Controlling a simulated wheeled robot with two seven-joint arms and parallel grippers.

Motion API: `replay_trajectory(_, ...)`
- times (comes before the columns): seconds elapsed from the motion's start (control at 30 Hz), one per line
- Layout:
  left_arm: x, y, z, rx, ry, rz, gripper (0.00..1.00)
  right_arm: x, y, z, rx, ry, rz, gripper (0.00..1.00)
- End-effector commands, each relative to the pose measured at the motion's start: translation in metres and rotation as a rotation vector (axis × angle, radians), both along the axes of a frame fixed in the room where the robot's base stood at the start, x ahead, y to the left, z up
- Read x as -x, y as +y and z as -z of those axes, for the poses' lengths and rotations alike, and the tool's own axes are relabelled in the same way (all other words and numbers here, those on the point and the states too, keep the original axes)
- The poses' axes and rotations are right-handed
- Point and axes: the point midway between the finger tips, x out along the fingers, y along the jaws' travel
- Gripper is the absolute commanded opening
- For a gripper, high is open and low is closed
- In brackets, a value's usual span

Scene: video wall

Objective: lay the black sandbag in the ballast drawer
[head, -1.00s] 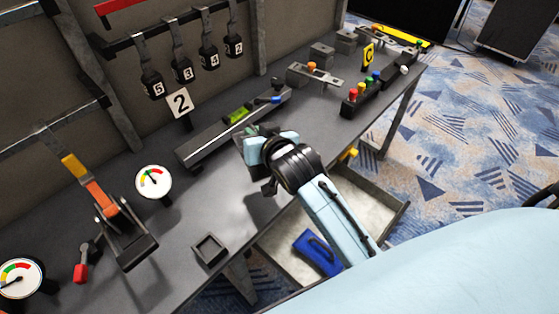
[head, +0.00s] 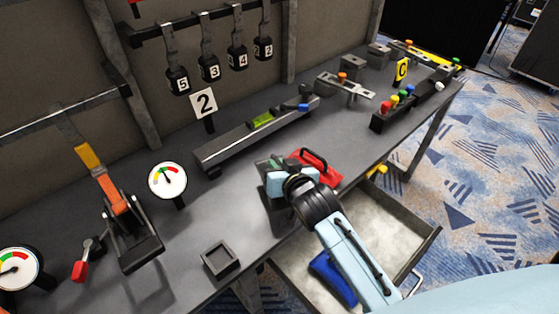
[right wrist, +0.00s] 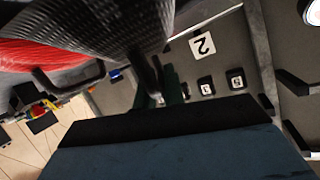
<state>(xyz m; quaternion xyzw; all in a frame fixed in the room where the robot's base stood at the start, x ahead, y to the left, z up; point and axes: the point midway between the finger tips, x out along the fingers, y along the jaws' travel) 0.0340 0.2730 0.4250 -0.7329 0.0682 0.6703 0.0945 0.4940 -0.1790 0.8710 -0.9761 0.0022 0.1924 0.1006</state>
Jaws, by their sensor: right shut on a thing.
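The black sandbag (right wrist: 110,28) fills the upper part of the right wrist view, its woven side close to the camera. My right gripper (head: 279,176) is shut on it, at what looks like its handle. In the head view the bag (head: 278,210) shows as a dark shape under the gripper, above the bench, partly hidden. The ballast drawer (head: 395,226) stands open below the bench's front edge, to the right of the bag. A blue sandbag (head: 332,280) lies in it, partly hidden by my right arm. My left gripper is not in view.
A red sandbag (head: 318,168) with a black handle stands on the bench just behind my right gripper. A level rail (head: 225,146), a gauge (head: 168,180) and a small square tray (head: 220,258) are nearby. The drawer's right part is clear.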

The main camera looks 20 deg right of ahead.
Motion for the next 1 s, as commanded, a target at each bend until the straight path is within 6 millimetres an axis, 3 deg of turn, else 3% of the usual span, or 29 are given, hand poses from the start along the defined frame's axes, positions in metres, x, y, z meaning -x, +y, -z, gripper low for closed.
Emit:
replay_trajectory(0.33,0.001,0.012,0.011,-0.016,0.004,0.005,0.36,-0.001,0.0,0.032,0.0,-0.01,-0.001,0.0)
replay_trajectory(0.5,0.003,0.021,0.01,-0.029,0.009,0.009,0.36,-0.001,0.0,0.031,-0.001,-0.013,-0.001,0.0)
replay_trajectory(0.73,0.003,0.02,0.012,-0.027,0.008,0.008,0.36,-0.001,0.0,0.035,-0.001,-0.012,-0.001,0.0)
replay_trajectory(0.77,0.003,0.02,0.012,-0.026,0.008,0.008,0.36,0.0,0.0,0.04,0.0,0.0,0.0,0.12)
replay_trajectory(0.9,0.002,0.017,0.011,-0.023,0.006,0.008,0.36,0.0,0.0,0.039,0.001,0.0,0.0,0.3)
replay_trajectory(1.0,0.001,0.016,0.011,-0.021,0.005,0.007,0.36,0.0,0.0,0.039,0.001,0.0,0.0,0.33)
